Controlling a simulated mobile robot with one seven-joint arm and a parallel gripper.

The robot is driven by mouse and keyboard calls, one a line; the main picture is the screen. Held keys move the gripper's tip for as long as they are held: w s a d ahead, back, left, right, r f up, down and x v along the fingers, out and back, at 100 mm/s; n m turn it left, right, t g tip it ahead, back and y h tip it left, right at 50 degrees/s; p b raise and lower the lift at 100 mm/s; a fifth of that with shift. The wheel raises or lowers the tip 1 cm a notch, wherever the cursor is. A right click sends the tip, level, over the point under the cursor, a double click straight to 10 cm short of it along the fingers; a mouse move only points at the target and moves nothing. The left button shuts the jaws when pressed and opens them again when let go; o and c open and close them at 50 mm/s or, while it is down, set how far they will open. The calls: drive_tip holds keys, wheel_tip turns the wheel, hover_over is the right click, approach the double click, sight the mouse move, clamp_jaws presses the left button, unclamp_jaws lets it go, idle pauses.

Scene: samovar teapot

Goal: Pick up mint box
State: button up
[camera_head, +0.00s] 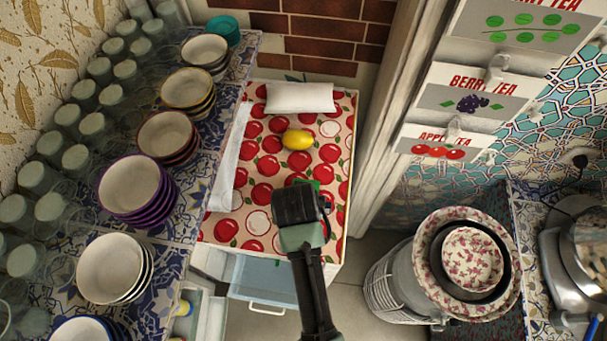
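I cannot make out a clearly labelled mint box. A small green patch (316,186) shows just beyond my gripper (302,190), over the apple-patterned countertop (222,232). Most of it is hidden by the gripper, so I cannot tell whether it is the box or whether it is held. My dark arm reaches up from the bottom middle. The fingers are hidden behind the gripper's body.
A lemon (298,139) and a white rectangular object (300,97) lie on the countertop. Stacked bowls (135,187) and glasses (37,178) fill the left shelf. A glassy drawer (262,280) sticks out below. Tea cards (465,95) hang right, above a pot stack (425,262).

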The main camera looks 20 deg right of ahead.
drive_tip(key=shift+f, duration=0.2)
idle(0.3)
drive_tip(key=c, duration=1.3)
drive_tip(key=shift+r, duration=0.1)
drive_tip(key=shift+c, duration=0.2)
